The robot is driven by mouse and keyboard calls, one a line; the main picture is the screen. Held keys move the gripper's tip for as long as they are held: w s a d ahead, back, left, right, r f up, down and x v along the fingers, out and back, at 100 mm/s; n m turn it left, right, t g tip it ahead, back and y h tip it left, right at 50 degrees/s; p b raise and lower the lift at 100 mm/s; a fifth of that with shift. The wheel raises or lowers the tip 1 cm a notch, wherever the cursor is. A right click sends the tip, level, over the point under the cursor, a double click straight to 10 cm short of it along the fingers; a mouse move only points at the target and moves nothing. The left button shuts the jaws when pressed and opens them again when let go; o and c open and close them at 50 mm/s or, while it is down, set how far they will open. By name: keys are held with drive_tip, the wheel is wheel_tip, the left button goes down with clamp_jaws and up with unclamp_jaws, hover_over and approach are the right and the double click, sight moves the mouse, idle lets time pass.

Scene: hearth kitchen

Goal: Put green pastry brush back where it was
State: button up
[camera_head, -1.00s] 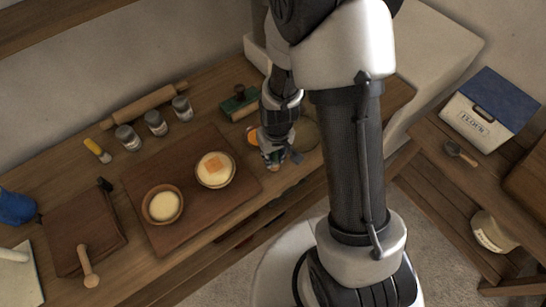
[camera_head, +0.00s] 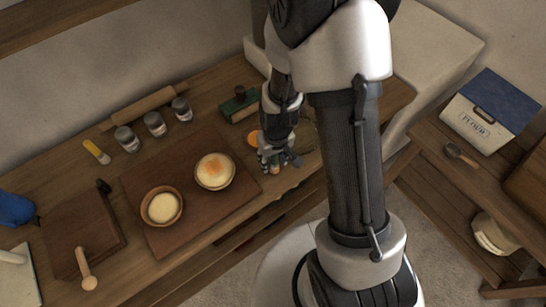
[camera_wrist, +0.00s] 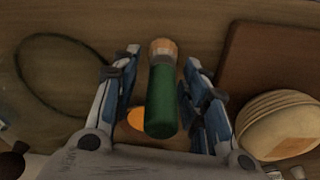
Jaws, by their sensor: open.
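The green pastry brush (camera_wrist: 161,100) shows in the wrist view, with a green handle and a pale orange-tan end. It lies between the two spread fingers of my gripper (camera_wrist: 162,68), with a gap visible on each side. I cannot tell whether it rests flat on the wooden counter or is tilted. In the head view my gripper (camera_head: 279,158) is low over the counter's front part, right of the cutting board, and mostly hides the brush.
Left of my gripper, a cutting board (camera_head: 150,228) bears two bowls (camera_head: 214,171) (camera_head: 162,207). An orange disc (camera_wrist: 136,118) and a thin dark ring (camera_wrist: 28,84) lie nearby. A green block-like item (camera_head: 240,105) and several shakers (camera_head: 154,123) stand farther back.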

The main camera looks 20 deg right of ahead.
drive_tip(key=shift+r, duration=0.1)
drive_tip(key=r+p, duration=0.1)
drive_tip(key=r, duration=0.3)
drive_tip(key=s+r+p, duration=0.1)
drive_tip(key=r+p, duration=0.1)
drive_tip(key=r, duration=0.2)
drive_tip(key=r+p, duration=0.1)
drive_tip(key=r, duration=0.3)
drive_tip(key=shift+s, duration=0.15)
wheel_tip(320, 180, up, 6)
hover_over(276, 165)
drive_tip(key=s+r+m+t, duration=0.1)
drive_tip(key=s+r+t, duration=0.2)
drive_tip(key=s+r, duration=1.1)
wheel_tip(276, 165, up, 2)
drive_tip(key=shift+w, duration=0.1)
drive_tip(key=shift+f+b, duration=0.55)
drive_tip(key=shift+f, duration=0.25)
